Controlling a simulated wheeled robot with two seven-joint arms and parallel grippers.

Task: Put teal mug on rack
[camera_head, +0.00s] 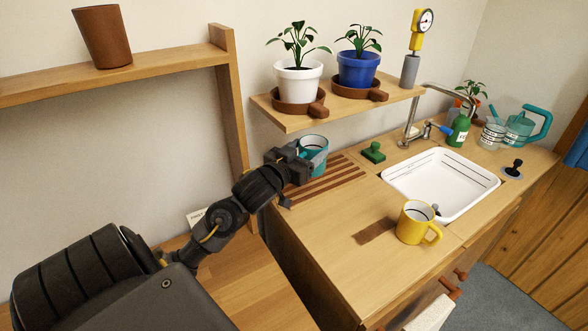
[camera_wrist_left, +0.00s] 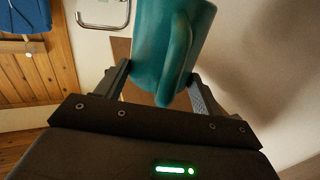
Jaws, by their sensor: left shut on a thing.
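The teal mug (camera_head: 314,150) is between the fingers of my left gripper (camera_head: 303,163), which is shut on it. It also shows close up in the left wrist view (camera_wrist_left: 172,40), with its handle between the fingers of my left gripper (camera_wrist_left: 162,88). In the head view the mug appears at the back left end of the rack (camera_head: 333,184), a set of dark brown slats on the wooden counter. I cannot tell whether the mug's base touches the slats, since the gripper hides its lower part. My right gripper is not in view.
A yellow mug (camera_head: 414,222) stands at the counter's front. A green-handled block (camera_head: 373,152) sits right of the rack, before the white sink (camera_head: 440,180). A shelf (camera_head: 345,108) with two potted plants overhangs the back. The front left counter is clear.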

